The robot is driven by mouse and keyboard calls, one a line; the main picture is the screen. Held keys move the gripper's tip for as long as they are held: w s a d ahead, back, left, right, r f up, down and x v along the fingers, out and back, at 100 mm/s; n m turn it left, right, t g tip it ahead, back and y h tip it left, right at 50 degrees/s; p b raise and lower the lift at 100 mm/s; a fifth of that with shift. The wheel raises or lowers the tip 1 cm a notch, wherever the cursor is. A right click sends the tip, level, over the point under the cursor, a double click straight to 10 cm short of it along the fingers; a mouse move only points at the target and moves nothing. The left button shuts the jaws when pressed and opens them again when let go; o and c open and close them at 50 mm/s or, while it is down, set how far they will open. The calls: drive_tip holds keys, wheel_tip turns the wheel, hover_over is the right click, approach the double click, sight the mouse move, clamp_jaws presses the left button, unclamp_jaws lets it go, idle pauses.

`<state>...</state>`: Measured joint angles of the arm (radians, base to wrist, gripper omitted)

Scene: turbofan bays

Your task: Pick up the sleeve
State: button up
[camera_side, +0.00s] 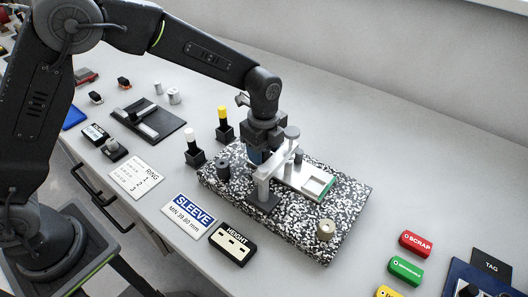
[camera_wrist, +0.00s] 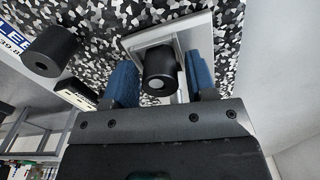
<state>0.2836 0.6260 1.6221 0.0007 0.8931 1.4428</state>
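A dark grey hollow cylinder, which looks like a sleeve (camera_side: 222,165), stands on the left part of the speckled plate (camera_side: 345,186). In the wrist view the same kind of dark cylinder (camera_wrist: 49,50) shows at upper left, outside my fingers. My gripper (camera_side: 255,157) is low over the plate, behind the silver gauge stand (camera_side: 264,187). In the wrist view the blue fingers of my gripper (camera_wrist: 161,84) are apart. A dark round piece (camera_wrist: 160,70) with a light centre is between them, on a grey square seat (camera_wrist: 200,32), with gaps at both sides. I cannot tell whether it is a sleeve.
A beige cylinder (camera_side: 325,230) stands at the plate's near right. White-topped (camera_side: 193,148) and yellow-topped (camera_side: 223,124) posts stand by its left edge. The SLEEVE card (camera_side: 188,213) and HEIGHT box (camera_side: 233,243) lie in front. The gauge stand is close to my gripper. The bench behind is clear.

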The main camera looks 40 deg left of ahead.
drive_tip(key=c, duration=0.8)
drive_tip(key=shift+r, duration=0.15)
